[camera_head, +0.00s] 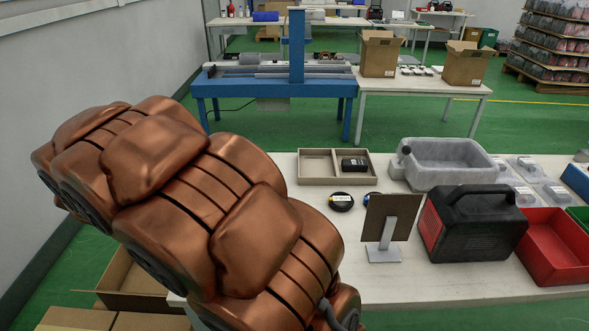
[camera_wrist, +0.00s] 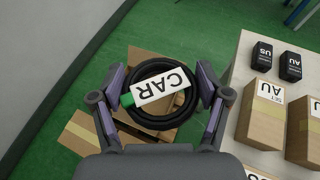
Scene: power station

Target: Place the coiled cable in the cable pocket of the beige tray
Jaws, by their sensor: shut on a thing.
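The coiled cable (camera_wrist: 176,119) is a black ring with a white label reading "CAR" and a green patch. My gripper (camera_wrist: 162,88) is shut on it, with one finger on each side of the coil, held above the floor beside a table. In the head view neither gripper nor held coil shows; my copper arm fills the left. The beige tray (camera_head: 320,182) lies on the white table beyond my arm. Its left compartment looks empty; a black box (camera_head: 354,165) sits in its right one. I cannot tell which compartment is the cable pocket.
Two dark round items (camera_head: 341,202) lie before the tray. A grey tub (camera_head: 447,178), a brown panel on a stand (camera_head: 391,220), a black-and-red case (camera_head: 471,226) and a red bin (camera_head: 552,257) stand to the right. Cartons (camera_wrist: 265,112) line the table in the wrist view.

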